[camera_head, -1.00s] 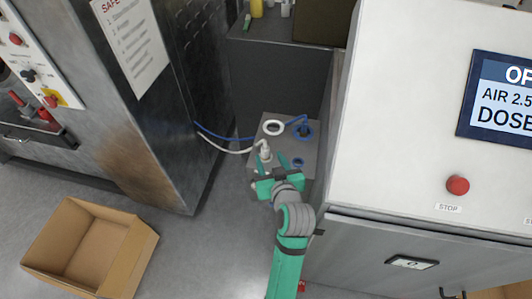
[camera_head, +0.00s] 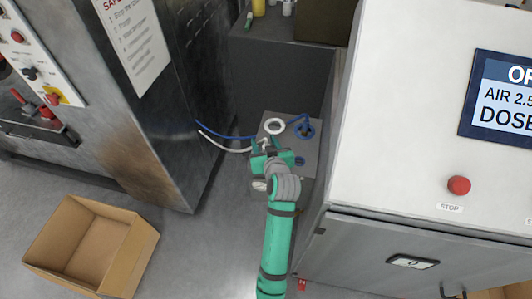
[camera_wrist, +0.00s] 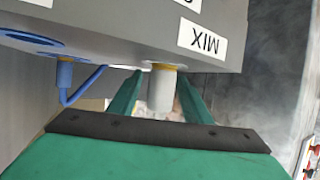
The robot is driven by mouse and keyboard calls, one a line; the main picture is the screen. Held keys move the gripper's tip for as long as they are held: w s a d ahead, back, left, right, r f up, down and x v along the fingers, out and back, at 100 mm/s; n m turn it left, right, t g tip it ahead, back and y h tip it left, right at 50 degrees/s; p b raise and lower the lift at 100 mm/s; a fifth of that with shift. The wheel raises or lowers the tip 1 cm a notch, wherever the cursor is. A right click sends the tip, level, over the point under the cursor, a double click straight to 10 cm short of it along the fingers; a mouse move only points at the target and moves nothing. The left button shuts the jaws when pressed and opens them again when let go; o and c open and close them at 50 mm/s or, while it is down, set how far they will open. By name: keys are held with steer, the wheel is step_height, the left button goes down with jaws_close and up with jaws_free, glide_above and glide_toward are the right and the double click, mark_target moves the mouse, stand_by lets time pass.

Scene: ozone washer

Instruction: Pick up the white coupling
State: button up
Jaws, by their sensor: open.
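The white coupling (camera_wrist: 161,92) is a short pale cylinder on a yellowish collar, joined to the grey panel in the wrist view. My gripper (camera_wrist: 160,80) is open, with one green finger on each side of the coupling. I cannot tell whether either finger touches it. In the head view my gripper (camera_head: 267,147) is over the grey box (camera_head: 298,131) and hides most of the coupling there. A white hose (camera_head: 225,148) runs left from that spot.
A blue coupling (camera_wrist: 65,75) with a blue hose (camera_wrist: 86,88) is beside it in the wrist view. A "MIX" label (camera_wrist: 203,40) is on the panel. A steel cabinet (camera_head: 150,110) stands left, a white control cabinet (camera_head: 400,130) right. An open cardboard box (camera_head: 95,245) lies on the floor.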

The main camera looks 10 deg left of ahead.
steer(key=shift+d, duration=0.1)
steer(key=shift+c, duration=0.4)
steer(key=c, duration=1)
jaws_close()
steer(key=shift+r, duration=0.2)
